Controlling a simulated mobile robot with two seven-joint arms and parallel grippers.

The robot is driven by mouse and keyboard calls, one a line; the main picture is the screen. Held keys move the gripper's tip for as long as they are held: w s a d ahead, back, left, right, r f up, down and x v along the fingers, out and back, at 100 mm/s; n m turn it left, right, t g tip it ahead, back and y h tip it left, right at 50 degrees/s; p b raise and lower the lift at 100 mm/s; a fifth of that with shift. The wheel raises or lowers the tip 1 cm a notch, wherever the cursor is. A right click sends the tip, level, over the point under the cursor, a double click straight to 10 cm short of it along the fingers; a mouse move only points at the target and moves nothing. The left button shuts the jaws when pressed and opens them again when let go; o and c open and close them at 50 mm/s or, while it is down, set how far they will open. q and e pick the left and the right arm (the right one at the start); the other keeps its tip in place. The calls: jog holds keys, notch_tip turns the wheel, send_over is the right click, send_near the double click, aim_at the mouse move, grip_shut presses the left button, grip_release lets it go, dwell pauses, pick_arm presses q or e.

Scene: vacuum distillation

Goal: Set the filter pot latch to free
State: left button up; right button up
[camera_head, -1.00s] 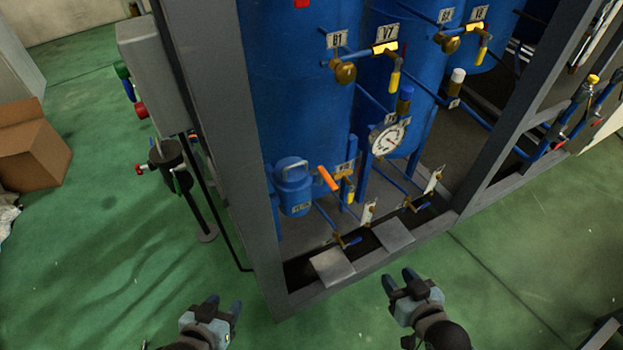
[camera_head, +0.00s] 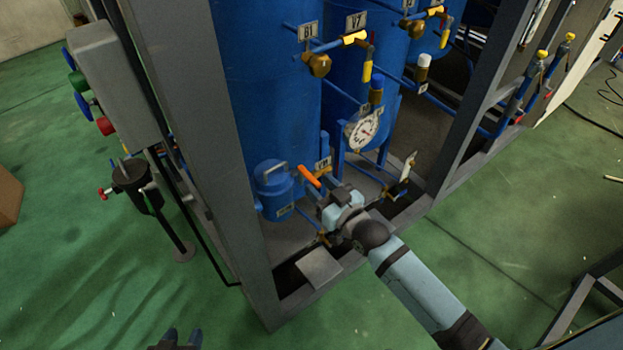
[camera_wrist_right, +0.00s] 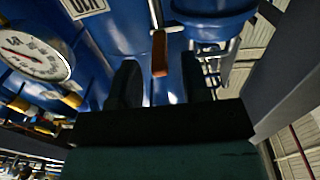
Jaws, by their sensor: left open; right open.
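The filter pot (camera_head: 273,190) is a small blue canister with a grey top handle, low inside the frame; a blue vessel that may be it shows in the right wrist view (camera_wrist_right: 212,25). An orange lever (camera_head: 310,176) stands just right of the pot; I cannot tell for sure that it is the latch. My right gripper (camera_head: 318,190) is open close to this lever. In the right wrist view the lever (camera_wrist_right: 160,52) appears between the two spread fingers (camera_wrist_right: 160,70), without clear contact. My left gripper (camera_head: 180,339) is open at the bottom edge, away from the pot.
A grey frame post (camera_head: 190,130) stands left of the pot. A round gauge (camera_head: 362,128) and tagged valves are above and right of my right gripper. A grey box with coloured buttons (camera_head: 110,80) is at left. Green floor in front is clear.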

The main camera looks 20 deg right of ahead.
aim_at(320, 187)
jog(key=shift+x, duration=1.75)
grip_shut()
jog(key=shift+d, duration=0.1)
